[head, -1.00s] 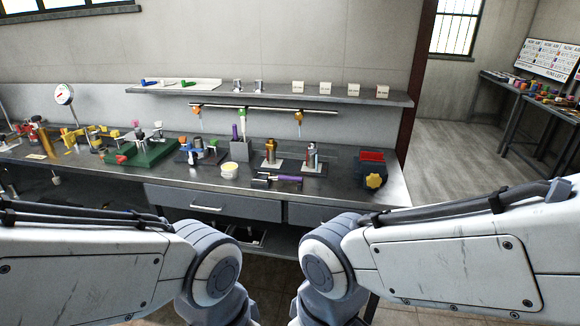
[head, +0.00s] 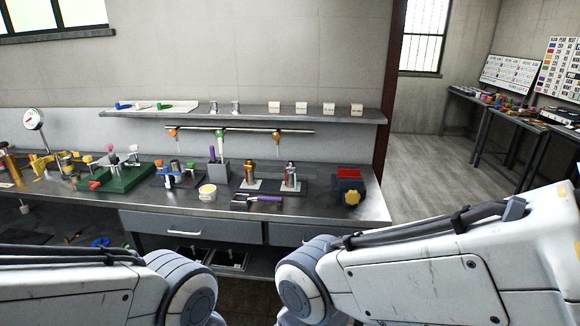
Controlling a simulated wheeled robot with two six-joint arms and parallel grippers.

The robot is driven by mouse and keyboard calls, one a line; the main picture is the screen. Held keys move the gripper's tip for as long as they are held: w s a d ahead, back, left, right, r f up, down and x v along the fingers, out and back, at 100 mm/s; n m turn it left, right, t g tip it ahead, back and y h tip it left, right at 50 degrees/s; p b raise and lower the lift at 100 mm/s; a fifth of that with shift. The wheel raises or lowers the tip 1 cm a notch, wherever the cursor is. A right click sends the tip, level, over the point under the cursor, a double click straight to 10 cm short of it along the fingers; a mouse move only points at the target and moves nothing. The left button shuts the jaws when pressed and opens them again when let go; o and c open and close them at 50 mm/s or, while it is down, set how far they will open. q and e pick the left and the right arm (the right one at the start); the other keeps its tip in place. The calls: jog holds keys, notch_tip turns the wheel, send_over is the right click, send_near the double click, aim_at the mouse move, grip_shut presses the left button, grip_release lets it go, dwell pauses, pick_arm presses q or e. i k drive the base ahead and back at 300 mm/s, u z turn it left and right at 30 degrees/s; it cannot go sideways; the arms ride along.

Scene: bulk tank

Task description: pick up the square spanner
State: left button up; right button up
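I cannot say for sure which thing is the square spanner. A tool with a purple handle (head: 268,198) and a dark metal head lies flat near the front edge of the steel bench (head: 330,212). Another purple-handled piece (head: 212,153) stands upright in a grey block (head: 217,173).
A white tub (head: 207,193), two metal fittings on pads (head: 251,175) and a dark box with a yellow knob (head: 348,187) stand near the purple-handled tool. A green tray (head: 125,178) is to the left. Drawers (head: 185,227) front the bench. Open floor (head: 425,165) lies to the right.

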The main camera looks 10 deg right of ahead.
aim_at(257, 198)
jog(key=z, duration=0.3)
jog(key=k, duration=0.35)
jog(key=z, duration=0.65)
jog(key=i, duration=1.1)
jog(key=u, duration=1.35)
jog(key=i, duration=0.7)
jog(key=u, duration=0.75)
